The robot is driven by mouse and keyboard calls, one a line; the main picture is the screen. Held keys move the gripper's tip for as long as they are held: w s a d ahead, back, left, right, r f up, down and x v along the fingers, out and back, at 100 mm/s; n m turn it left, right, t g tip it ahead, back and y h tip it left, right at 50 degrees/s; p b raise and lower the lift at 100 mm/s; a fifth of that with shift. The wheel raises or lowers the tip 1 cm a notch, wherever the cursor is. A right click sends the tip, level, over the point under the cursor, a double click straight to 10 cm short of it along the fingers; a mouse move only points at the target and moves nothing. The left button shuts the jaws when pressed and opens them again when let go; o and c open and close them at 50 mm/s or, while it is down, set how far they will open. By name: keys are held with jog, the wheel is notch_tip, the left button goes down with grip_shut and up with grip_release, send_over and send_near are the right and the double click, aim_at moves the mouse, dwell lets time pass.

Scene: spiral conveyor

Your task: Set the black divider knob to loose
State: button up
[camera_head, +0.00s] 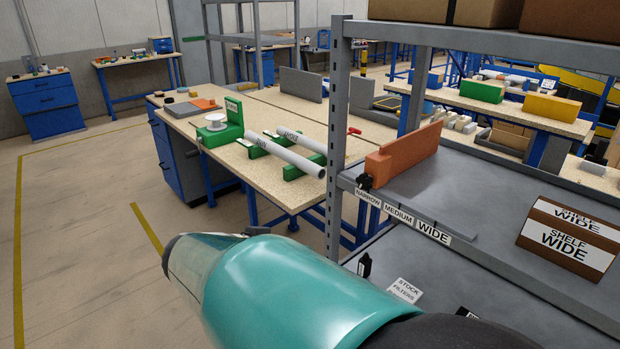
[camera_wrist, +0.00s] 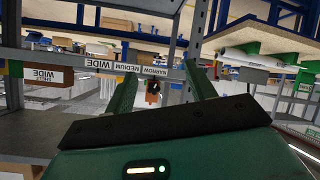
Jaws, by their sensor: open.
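The black divider knob (camera_head: 364,182) is at the front end of an orange divider (camera_head: 405,155), which stands upright on the grey shelf (camera_head: 480,190). It is beside the NARROW label on the shelf edge. In the wrist view, which is upside down, the knob (camera_wrist: 155,87) is small and shows between the fingers, with the orange divider (camera_wrist: 152,98) by it. My gripper (camera_wrist: 161,62) is open and empty, its two green fingers apart and the knob beyond them. I cannot tell the knob's setting. My teal arm fills the lower middle of the head view.
The shelf edge carries NARROW, MEDIUM and WIDE labels (camera_head: 398,214). A grey upright post (camera_head: 338,130) stands left of the knob. A brown SHELF WIDE box (camera_head: 570,238) sits right. Another black knob (camera_head: 364,265) is lower down. A workbench (camera_head: 260,120) stands behind.

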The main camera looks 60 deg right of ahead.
aim_at(362, 183)
jog(key=s+d+r+m+g+h, duration=0.1)
jog(key=s+d+m, duration=0.1)
jog(key=d, duration=0.5)
jog(key=s+d+r+m+g+h, duration=0.1)
jog(key=s+d+r+m+h, duration=0.1)
jog(key=d, duration=0.5)
jog(key=s+d+r+m+h, duration=0.1)
jog(key=s+d+m+h, duration=0.1)
jog(key=d, duration=0.5)
jog(key=shift+s+d+r+g, duration=0.3)
jog(key=shift+s+d+g, duration=0.1)
jog(key=shift+s, duration=0.25)
jog(key=shift+c, duration=0.2)
jog(key=c, duration=0.9)
